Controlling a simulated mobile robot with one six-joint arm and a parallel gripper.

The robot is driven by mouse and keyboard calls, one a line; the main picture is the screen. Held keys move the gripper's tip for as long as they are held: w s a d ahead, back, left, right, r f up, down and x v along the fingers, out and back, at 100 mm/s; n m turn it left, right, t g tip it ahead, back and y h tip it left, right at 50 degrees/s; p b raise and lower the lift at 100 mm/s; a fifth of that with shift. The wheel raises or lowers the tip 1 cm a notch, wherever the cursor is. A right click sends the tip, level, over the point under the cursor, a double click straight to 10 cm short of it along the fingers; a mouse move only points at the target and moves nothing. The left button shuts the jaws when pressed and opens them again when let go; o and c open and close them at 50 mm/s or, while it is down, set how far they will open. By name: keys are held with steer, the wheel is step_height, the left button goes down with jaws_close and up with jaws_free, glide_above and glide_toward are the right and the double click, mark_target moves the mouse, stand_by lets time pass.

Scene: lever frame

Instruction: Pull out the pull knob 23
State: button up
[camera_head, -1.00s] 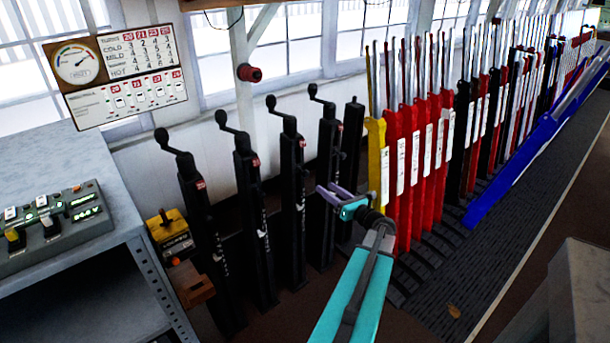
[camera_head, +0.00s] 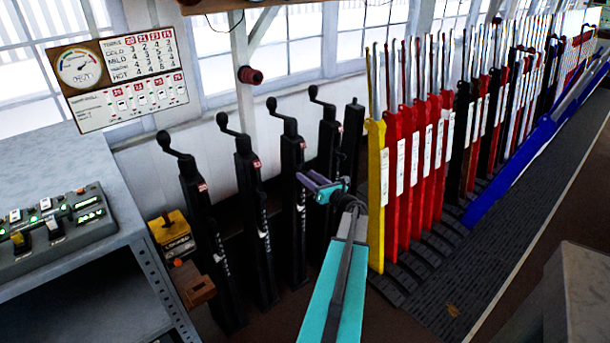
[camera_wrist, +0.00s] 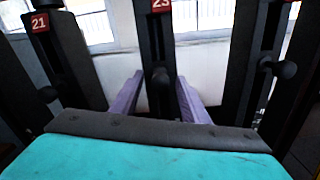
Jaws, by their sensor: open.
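The pull knob 23 (camera_wrist: 160,82) is a dark round knob on the front of a black post with a red 23 label (camera_wrist: 161,5) in the wrist view. My gripper (camera_wrist: 159,78) is open, with one purple finger on each side of that knob and post. The knob looks free between the fingers; I cannot tell how close the fingertips are in depth. In the head view my gripper (camera_head: 318,186) is in front and to the right of the third black post (camera_head: 292,200). The knob itself is not clear there.
A post labelled 21 (camera_wrist: 38,22) with its own knob (camera_wrist: 47,95) stands to the left in the wrist view, and another post's knob (camera_wrist: 285,68) to the right. A yellow lever (camera_head: 376,190) and red levers stand right. A grey shelf (camera_head: 120,235) is at left.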

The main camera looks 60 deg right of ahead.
mark_target(301, 171)
steer(key=shift+x, duration=1.15)
